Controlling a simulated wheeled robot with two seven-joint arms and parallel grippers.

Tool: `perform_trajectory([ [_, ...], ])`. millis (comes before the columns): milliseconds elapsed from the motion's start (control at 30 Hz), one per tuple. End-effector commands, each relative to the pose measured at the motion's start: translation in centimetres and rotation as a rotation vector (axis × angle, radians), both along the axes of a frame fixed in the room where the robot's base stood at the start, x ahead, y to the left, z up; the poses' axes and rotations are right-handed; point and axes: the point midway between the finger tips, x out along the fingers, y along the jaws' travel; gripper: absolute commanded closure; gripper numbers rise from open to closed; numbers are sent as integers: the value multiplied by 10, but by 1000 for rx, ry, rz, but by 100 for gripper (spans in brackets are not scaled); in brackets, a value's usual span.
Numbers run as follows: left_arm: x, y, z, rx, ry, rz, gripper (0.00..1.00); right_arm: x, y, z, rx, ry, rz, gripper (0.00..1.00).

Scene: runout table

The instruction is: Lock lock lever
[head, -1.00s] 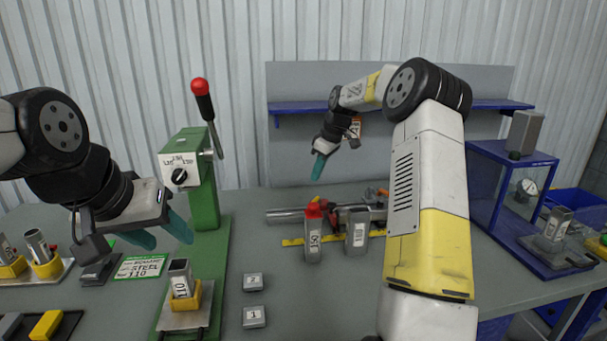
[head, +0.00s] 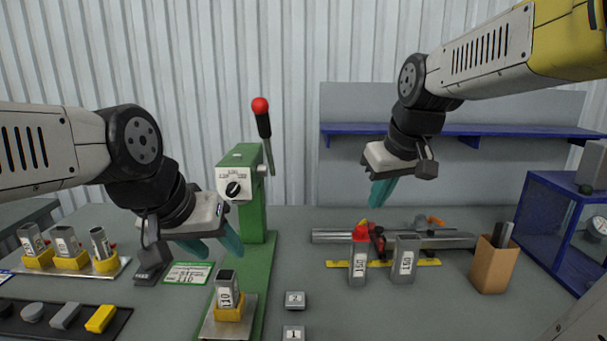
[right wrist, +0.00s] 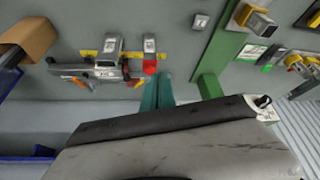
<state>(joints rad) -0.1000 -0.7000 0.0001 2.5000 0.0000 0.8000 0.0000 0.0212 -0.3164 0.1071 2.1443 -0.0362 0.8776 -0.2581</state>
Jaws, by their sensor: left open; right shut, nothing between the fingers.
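A green press (head: 257,240) with a white dial stands left of centre. Its black lever (head: 264,127) points up and ends in a red ball. Behind the middle of the table lies a grey rail (head: 335,236) with a red-and-black clamp part (head: 377,240) and an orange handle (head: 435,220); I cannot tell which part is the lock lever. My right gripper (head: 381,192) is shut and empty, in the air above the rail; its teal fingers also show in the right wrist view (right wrist: 157,95). My left gripper (head: 211,246) is open and empty, left of the press and above its base.
Two grey blocks, one red-topped (head: 359,264) and one plain (head: 405,260), stand before the rail. A brown box (head: 492,268) is at right. A blue frame (head: 545,225) edges the right side.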

Motion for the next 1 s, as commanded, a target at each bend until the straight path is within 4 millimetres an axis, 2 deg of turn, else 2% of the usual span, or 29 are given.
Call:
perform_trajectory([
  [33, 0, 0, 0, 0, 0, 0, 50, -21, 0, -1, 21, -16, -32, 100],
  [200, 0, 0, 0, 0, 0, 0, 50, -74, 2, -17, 110, -44, -140, 100],
  [333, 0, 0, 0, 0, 0, 0, 50, -100, 4, -29, 163, -56, -193, 100],
  [500, 0, 0, 0, 0, 0, 0, 50, -112, 5, -36, 194, -61, -223, 100],
  [567, 0, 0, 0, 0, 0, 0, 50, -109, 4, -33, 186, -58, -218, 100],
  [667, 0, 0, 0, 0, 0, 0, 50, -92, 3, -22, 149, -44, -189, 100],
  [767, 0, 0, 0, 0, 0, 0, 50, -63, 2, -5, 87, -25, -133, 100],
  [1000, 0, 0, 0, 0, 0, 0, 50, 22, 4, 24, -48, 37, 31, 100],
])
